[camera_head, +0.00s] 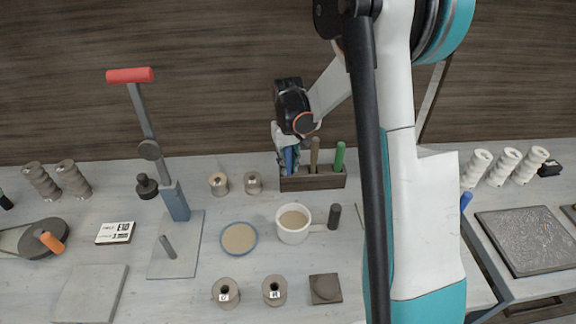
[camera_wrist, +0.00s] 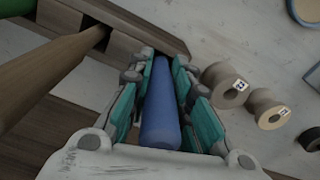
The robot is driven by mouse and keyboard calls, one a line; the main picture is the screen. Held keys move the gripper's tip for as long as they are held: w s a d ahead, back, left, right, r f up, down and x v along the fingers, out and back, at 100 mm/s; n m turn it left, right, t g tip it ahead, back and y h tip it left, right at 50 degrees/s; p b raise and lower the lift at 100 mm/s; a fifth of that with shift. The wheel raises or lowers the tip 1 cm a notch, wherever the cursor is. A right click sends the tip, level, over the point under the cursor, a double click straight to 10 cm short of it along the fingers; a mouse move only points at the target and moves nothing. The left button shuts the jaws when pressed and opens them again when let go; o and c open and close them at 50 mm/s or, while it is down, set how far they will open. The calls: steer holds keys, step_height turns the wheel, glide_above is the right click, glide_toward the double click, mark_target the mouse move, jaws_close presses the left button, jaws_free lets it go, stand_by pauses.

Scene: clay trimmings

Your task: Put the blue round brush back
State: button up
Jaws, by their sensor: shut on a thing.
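The blue round brush (camera_wrist: 162,105) stands between the teal-padded fingers of my gripper (camera_wrist: 162,75), which is shut on it. In the head view the blue brush (camera_head: 290,158) is at the left end of the dark wooden holder (camera_head: 313,183), with my gripper (camera_head: 289,146) around its upper part. Its lower end is hidden, so I cannot tell how deep it sits in the left compartment. A brown wooden handle (camera_head: 314,152) and a green handle (camera_head: 339,156) stand in the holder to its right. The holder also shows in the wrist view (camera_wrist: 125,42).
Two small spools (camera_head: 219,183) (camera_head: 253,182) stand left of the holder. A mug (camera_head: 293,225) and a blue-rimmed dish (camera_head: 239,238) are in front. A lever press with a red grip (camera_head: 130,75) stands at left. Bare table lies between holder and mug.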

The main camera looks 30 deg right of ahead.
steer(key=shift+f, duration=0.2)
steer(key=o, duration=0.9)
step_height(320, 180, up, 12)
steer(key=p, duration=0.3)
steer(key=s+a+r+t, duration=0.3)
steer(key=s+a+r, duration=0.4)
steer(key=s+r, duration=0.4)
steer(key=shift+s+a+f+n+t, duration=0.25)
steer(key=shift+s+a+t, duration=0.55)
steer(key=shift+s, duration=1.4)
steer(key=shift+s+a+f+n+t, duration=0.3)
steer(key=shift+s+a+t, duration=0.5)
steer(key=shift+s, duration=1.4)
steer(key=shift+s+a+f+n+t, duration=0.4)
steer(key=shift+s+a, duration=0.65)
steer(key=shift+s, duration=1.15)
